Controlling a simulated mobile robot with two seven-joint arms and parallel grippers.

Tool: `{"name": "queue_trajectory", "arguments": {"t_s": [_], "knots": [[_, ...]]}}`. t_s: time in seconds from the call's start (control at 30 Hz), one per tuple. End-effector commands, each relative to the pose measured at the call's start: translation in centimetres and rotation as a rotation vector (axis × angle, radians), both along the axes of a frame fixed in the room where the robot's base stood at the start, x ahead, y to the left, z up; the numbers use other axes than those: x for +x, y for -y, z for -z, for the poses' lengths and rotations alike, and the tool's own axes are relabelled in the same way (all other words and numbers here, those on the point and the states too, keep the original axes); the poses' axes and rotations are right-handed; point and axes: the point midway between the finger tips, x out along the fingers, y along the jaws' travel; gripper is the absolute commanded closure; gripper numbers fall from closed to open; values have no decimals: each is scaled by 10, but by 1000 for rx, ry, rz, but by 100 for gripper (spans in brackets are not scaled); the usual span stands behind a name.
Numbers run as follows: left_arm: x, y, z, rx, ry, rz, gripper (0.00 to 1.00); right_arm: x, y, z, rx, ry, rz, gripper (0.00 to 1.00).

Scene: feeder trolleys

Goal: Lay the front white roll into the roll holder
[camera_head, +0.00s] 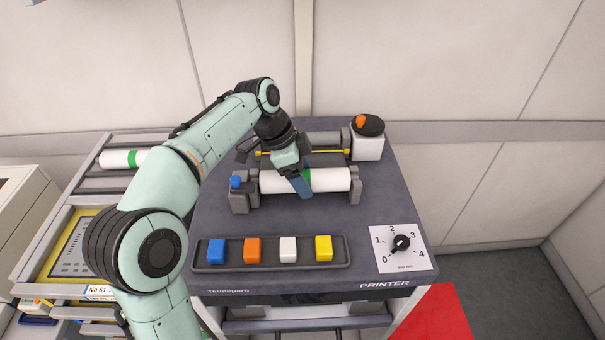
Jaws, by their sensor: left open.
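A white roll (333,180) with a green band lies level across the printer top, between the two grey end brackets of the roll holder (354,190). I cannot tell whether its ends are fully seated. My left gripper (301,186) is open at the middle of this roll, with a blue finger reaching down over its near side. The other finger is hidden, and so is any contact with the roll. Another white roll (115,159) with a green band lies on the rack at the left, partly behind my left arm. My right gripper is not in view.
The dark printer top (290,219) carries a tray of coloured buttons (339,262), a dial (401,243) and a white container with a black lid (368,148). A blue knob (236,182) sits by the left bracket. A slatted rack (92,185) stands at left.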

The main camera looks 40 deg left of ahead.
Motion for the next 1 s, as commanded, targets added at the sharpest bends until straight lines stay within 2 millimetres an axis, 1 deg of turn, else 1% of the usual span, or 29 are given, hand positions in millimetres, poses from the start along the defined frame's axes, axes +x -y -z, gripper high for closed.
{"name": "queue_trajectory", "arguments": {"t_s": [0.03,0.17,0.3,0.5,0.6,0.7,1.0], "knots": [[2,-7,-12,15,26,-13,14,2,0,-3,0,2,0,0],[-4,-12,-34,12,23,-12,14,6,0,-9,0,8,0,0],[-13,-20,-65,9,22,-10,14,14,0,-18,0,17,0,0],[-25,-31,-103,8,17,-5,14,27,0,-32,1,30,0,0],[-28,-34,-115,6,15,-4,14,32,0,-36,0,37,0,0],[-31,-37,-122,6,12,-4,14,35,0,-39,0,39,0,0],[-34,-38,-124,5,8,-3,14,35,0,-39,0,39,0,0]]}}
